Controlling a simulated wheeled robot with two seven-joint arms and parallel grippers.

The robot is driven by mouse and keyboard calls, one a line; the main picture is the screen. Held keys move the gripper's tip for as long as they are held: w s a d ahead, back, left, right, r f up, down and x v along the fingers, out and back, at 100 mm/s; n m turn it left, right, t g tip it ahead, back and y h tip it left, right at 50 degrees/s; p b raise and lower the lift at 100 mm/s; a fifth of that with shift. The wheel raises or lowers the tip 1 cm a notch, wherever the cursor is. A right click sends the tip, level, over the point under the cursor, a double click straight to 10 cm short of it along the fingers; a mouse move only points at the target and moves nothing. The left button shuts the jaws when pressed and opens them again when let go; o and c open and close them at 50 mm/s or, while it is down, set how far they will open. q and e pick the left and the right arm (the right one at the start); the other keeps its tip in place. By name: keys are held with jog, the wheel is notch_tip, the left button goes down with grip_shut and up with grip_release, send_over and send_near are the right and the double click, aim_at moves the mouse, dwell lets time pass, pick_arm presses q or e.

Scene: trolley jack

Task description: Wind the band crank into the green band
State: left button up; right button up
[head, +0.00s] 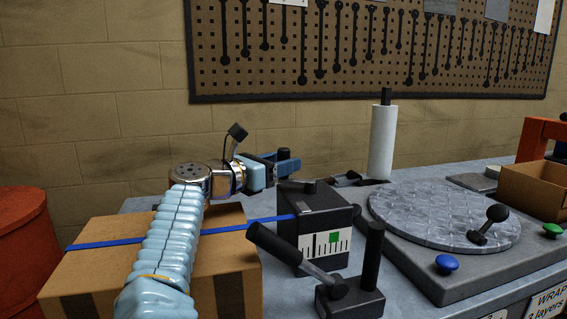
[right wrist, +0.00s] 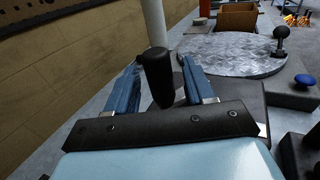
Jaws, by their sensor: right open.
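The dark gauge box (head: 315,225) stands on the bench with a white ticked scale on its front. The green band (head: 334,238) is a small green patch on that scale; I cannot make out a pointer. My right gripper (head: 289,160) is behind the gauge box, its blue fingers pointing right. In the right wrist view, a black upright handle (right wrist: 157,75), apparently the band crank's grip, stands between the spread fingers (right wrist: 163,85). My left gripper is not in view.
A blue strap (head: 105,243) runs over a cardboard box (head: 75,279) to the gauge box. A small block with a black upright lever (head: 372,255) stands in front. A turntable (head: 445,216) lies right, with a white roll (head: 382,140) behind it.

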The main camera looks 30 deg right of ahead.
jog(key=b+v, duration=0.1)
jog(key=v, duration=1.1)
jog(key=shift+a, duration=0.35)
